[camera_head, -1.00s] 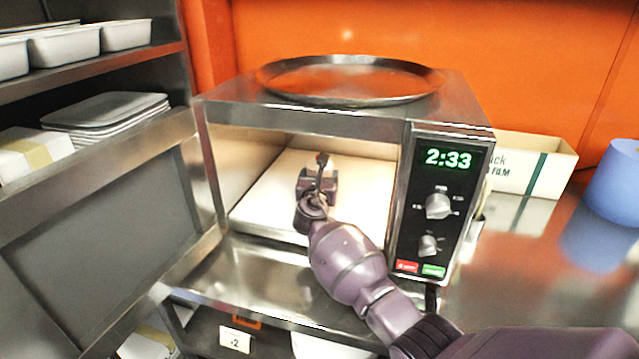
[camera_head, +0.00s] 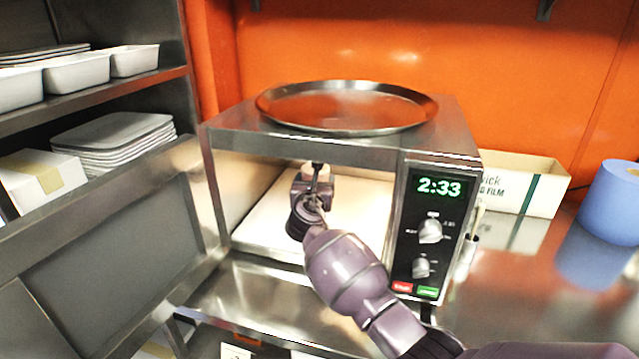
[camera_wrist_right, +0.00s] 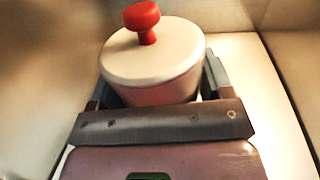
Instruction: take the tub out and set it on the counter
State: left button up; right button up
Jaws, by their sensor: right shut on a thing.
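The tub (camera_wrist_right: 152,72) is a round pale container with a whitish lid and a red knob (camera_wrist_right: 142,16), seen in the right wrist view. It stands upright between the two fingers of my right gripper (camera_wrist_right: 157,88), which is shut on it. In the head view my right gripper (camera_head: 316,186) is inside the open microwave (camera_head: 402,150), above its pale floor (camera_head: 262,222). There the tub is hidden behind the gripper and the oven's top edge. I cannot tell whether the tub touches the floor. My left gripper is not in view.
The microwave door (camera_head: 110,235) hangs open at the left. A round metal tray (camera_head: 345,125) lies on the microwave. The steel counter (camera_head: 500,290) is bare at the right front. A film box (camera_head: 530,190) and a blue roll (camera_head: 612,200) stand at the right. Shelves are at the left.

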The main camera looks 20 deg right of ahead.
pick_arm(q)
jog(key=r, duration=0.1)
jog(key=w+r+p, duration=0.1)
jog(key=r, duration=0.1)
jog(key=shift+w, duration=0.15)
pick_arm(e)
jog(key=w+a+v, duration=0.1)
jog(key=a+v, duration=0.1)
jog(key=v, duration=1.5)
jog(key=shift+a, duration=0.25)
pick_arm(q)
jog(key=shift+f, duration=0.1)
pick_arm(e)
jog(key=shift+w+r, duration=0.1)
jog(key=shift+r, duration=0.1)
